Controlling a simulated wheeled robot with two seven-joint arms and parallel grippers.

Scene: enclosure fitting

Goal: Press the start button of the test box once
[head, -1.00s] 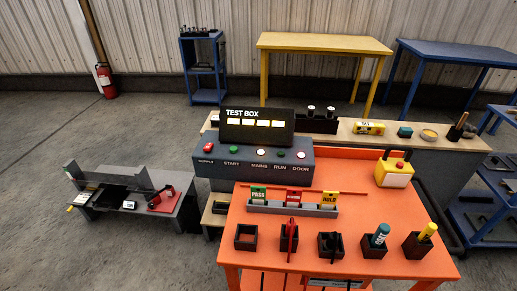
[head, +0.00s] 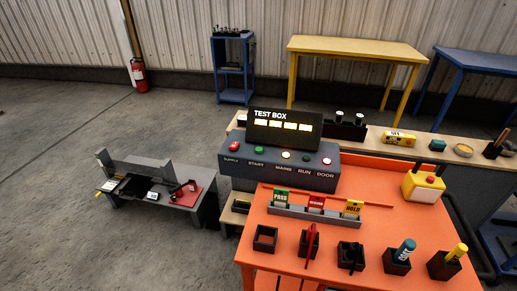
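The test box (head: 280,171) is a grey console with a sloped dark sign reading TEST BOX and several lit yellow panels. It stands behind the orange table. Its top carries a row of round fittings over the labels SUPPLY, START, MAINS, RUN and DOOR. The green start button (head: 259,149) is second from the left, above START. A red fitting (head: 233,146) is above SUPPLY, and a bright pale one (head: 285,154) is above MAINS. Nothing covers the start button. Neither of my grippers is in view.
The orange table (head: 290,236) holds a rack (head: 314,214) with PASS, red and HOLD tags, several black holders, and a yellow box (head: 423,186) with a red button. A low grey bench (head: 180,196) stands at left. Open floor (head: 70,230) lies in the left foreground.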

